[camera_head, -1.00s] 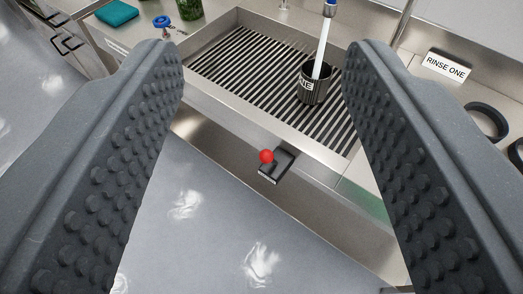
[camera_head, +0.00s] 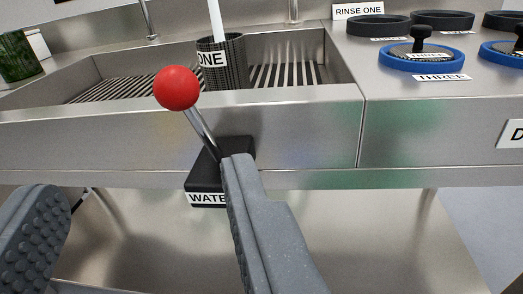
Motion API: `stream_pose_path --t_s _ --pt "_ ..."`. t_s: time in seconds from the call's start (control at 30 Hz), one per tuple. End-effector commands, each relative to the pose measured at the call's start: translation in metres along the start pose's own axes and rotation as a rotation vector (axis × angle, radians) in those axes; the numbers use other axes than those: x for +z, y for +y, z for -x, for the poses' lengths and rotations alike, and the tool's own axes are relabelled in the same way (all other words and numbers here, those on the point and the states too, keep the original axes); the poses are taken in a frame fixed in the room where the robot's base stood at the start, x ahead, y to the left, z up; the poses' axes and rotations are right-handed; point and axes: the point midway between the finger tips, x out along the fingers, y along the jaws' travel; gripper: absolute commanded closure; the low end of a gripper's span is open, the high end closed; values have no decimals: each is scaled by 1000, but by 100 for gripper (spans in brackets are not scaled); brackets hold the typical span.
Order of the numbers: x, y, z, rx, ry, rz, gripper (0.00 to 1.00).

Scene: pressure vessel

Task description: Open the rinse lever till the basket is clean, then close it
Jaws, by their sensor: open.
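The rinse lever has a red ball (camera_head: 176,88) on a thin metal rod, tilted up to the left from a black box (camera_head: 236,151) marked "WATE…" on the sink's front. My gripper (camera_head: 145,195) is open. Its right finger overlaps the box's lower right in the picture; its left finger is at the lower left. The ball stands above the gap between them, and I see no grip on the lever. The dark mesh basket (camera_head: 236,62), labelled ONE, stands in the sink. A white column (camera_head: 215,20), which looks like running water, comes down into it. Its contents are hidden.
The steel sink (camera_head: 300,102) has a slatted floor. A "RINSE ONE" sign (camera_head: 358,11) stands behind. Blue-rimmed round lids (camera_head: 422,62) marked THREE and dark rings (camera_head: 378,25) lie on the right counter. A green jar (camera_head: 15,58) is at the far left. Space below the sink front is open.

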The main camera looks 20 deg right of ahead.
Motion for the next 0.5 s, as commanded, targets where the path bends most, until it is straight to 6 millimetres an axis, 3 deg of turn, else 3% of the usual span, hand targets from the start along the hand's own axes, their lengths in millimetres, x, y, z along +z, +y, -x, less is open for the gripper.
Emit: stream_pose_path --t_s 0.17,0.5 --pt "6 6 -1 19 10 18 51" --pt "2 6 -24 19 9 17 51"
